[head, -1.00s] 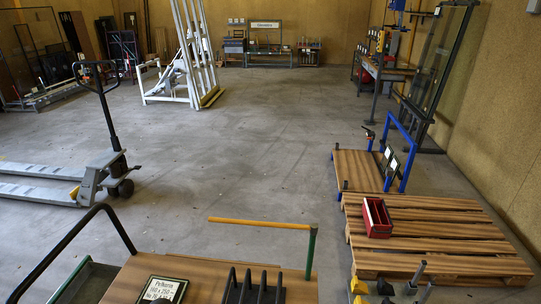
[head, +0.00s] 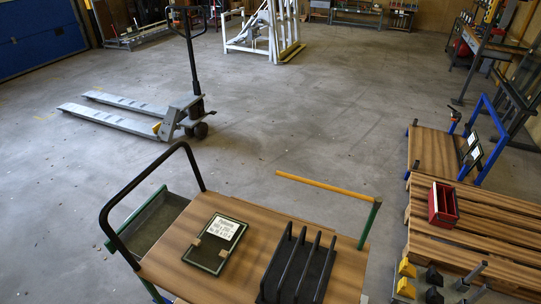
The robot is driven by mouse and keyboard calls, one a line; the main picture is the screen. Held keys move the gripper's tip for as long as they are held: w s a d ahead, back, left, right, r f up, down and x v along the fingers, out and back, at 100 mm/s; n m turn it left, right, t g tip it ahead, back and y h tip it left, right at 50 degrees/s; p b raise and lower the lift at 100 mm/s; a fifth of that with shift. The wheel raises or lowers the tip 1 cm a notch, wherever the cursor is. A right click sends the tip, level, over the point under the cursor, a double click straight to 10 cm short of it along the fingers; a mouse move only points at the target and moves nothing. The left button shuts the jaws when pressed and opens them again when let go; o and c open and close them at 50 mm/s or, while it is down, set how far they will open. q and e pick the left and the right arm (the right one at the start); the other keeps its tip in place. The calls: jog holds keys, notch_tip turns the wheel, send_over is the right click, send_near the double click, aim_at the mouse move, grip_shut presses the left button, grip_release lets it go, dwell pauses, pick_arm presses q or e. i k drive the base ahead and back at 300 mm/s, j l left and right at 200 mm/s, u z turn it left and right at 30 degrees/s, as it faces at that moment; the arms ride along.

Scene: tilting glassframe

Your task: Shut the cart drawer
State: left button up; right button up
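The cart (head: 330,236) stands in the near middle, with a brown wooden top, a black bar handle (head: 103,222) at its left end and a green post with a yellow bar at its right. The drawer (head: 150,222), an open green-rimmed tray with a grey inside, sticks out from the cart's left side, past the handle. It looks empty where it shows; its inner end is hidden by the cart top and handle. Neither of my grippers is in view.
A framed sign (head: 216,243) and a black slotted rack (head: 298,268) lie on the cart top. A pallet (head: 480,240) with a red bin (head: 442,204) is at right. A pallet truck (head: 180,118) stands behind. The floor left of the drawer is clear.

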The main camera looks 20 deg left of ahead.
aim_at(143, 228)
jog(key=k, duration=0.95)
jog(key=k+z, duration=0.1)
jog(key=z, duration=0.3)
jog(key=k+z, duration=0.1)
jog(key=z, duration=0.25)
jog(key=k+z, duration=0.1)
jog(key=z, duration=0.3)
jog(key=k+j, duration=0.1)
jog(key=j, duration=0.65)
jog(key=k+j, duration=0.1)
jog(key=j, duration=1.45)
jog(key=k+j, duration=0.15)
jog(key=j, duration=0.6)
jog(key=k+j, duration=0.1)
jog(key=j, duration=0.65)
jog(key=k+j, duration=0.1)
jog(key=j, duration=0.65)
jog(key=k+j, duration=0.1)
jog(key=j, duration=0.7)
